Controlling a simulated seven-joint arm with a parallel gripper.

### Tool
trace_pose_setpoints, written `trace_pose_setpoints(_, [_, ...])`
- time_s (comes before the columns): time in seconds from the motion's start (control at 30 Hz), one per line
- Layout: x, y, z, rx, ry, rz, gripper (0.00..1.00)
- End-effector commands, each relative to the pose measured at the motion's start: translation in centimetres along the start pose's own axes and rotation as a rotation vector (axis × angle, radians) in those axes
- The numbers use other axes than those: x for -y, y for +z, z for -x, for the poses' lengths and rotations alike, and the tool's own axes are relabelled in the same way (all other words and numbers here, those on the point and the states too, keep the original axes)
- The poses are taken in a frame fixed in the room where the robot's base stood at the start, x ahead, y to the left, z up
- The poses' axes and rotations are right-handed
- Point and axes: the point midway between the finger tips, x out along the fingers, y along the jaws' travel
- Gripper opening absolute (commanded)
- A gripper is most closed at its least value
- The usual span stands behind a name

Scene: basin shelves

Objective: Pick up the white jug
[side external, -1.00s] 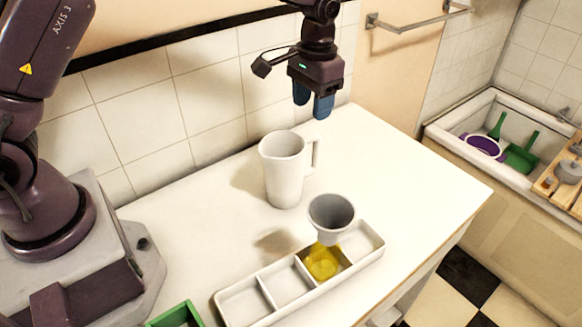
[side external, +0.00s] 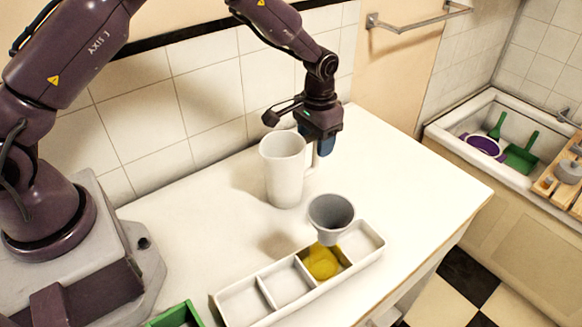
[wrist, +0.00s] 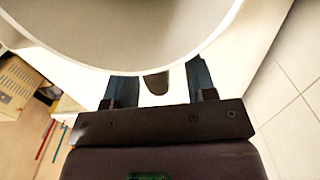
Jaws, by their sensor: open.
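The white jug (side external: 283,172) stands upright on the white counter in the side view, its handle facing right. Its large round rim (wrist: 130,70) fills the top of the wrist view. My gripper (side external: 322,150) is low at the jug's right side, by the handle. In the wrist view my gripper (wrist: 155,85) is open, with blue fingers apart and the end of the handle (wrist: 156,84) showing between them. The handle is partly hidden by the fingers in the side view, and I cannot tell whether they touch it.
A grey funnel-like cup (side external: 331,215) stands in front of the jug, over a white divided tray (side external: 262,318) with yellow stuff in one compartment. A green box (side external: 175,316) is at the front edge. The tiled wall is close behind. The counter's right end is clear.

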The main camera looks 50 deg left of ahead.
Motion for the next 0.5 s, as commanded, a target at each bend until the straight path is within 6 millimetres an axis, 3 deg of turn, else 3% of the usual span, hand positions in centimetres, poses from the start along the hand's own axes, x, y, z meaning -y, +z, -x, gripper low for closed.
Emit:
trace_pose_setpoints(0.13, [-0.01, -0.02, -1.48, 0.0, 0.0, 0.0, 0.51])
trace_pose_setpoints(0.37, [-0.02, -0.05, -1.59, -0.002, 0.0, 0.0, 0.51])
trace_pose_setpoints(0.5, [-0.02, -0.05, -1.57, -0.001, 0.0, 0.0, 0.23])
